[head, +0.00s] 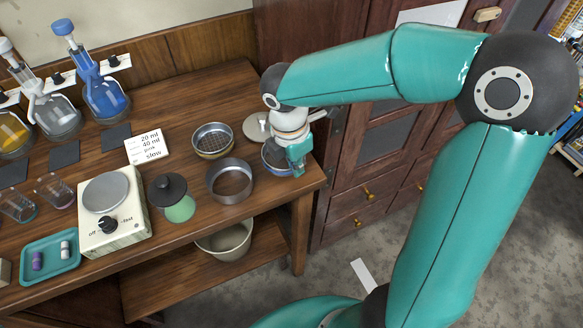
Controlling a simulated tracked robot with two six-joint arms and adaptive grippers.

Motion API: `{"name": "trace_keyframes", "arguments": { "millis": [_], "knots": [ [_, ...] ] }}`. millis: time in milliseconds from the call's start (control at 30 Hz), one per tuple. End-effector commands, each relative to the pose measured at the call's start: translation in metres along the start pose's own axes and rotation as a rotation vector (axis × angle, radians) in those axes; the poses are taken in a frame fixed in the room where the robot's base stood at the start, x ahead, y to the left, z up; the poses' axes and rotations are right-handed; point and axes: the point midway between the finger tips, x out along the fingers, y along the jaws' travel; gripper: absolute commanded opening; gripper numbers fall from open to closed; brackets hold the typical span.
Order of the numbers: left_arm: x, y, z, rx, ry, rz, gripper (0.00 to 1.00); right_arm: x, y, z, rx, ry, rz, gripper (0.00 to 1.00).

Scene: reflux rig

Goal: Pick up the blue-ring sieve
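The blue-ring sieve (271,162) stands near the right end of the wooden bench, a round metal piece with a blue band low on its side. My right gripper (296,170) is at its right side and hides that part of it. The fingers point down and overlap the rim in the picture; I cannot tell whether they touch it or are closed on it. My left gripper is out of view.
A yellow-ring sieve (212,141) and an open metal ring (230,181) stand close on the left. A pale round lid (255,127) lies behind. A green jar (175,199) and a stirrer plate (112,215) stand further left. The bench's right edge is close.

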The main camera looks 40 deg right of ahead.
Motion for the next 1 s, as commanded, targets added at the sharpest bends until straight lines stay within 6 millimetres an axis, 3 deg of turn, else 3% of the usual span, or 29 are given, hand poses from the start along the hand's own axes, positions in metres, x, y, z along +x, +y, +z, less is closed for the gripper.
{"name": "trace_keyframes", "arguments": {
  "millis": [167, 600, 800, 1000],
  "knots": [
    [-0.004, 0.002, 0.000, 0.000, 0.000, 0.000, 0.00, -0.032, 0.001, 0.004, 0.001, 0.001, 0.007, 0.00],
    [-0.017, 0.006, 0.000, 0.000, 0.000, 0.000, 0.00, -0.147, 0.001, 0.017, -0.001, 0.001, 0.006, 0.00],
    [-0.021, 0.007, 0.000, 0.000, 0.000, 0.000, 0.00, -0.176, 0.001, 0.020, -0.001, 0.001, 0.002, 0.00],
    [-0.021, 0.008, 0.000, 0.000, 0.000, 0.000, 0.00, -0.184, 0.000, 0.022, -0.002, 0.001, 0.000, 0.00]
  ]
}}
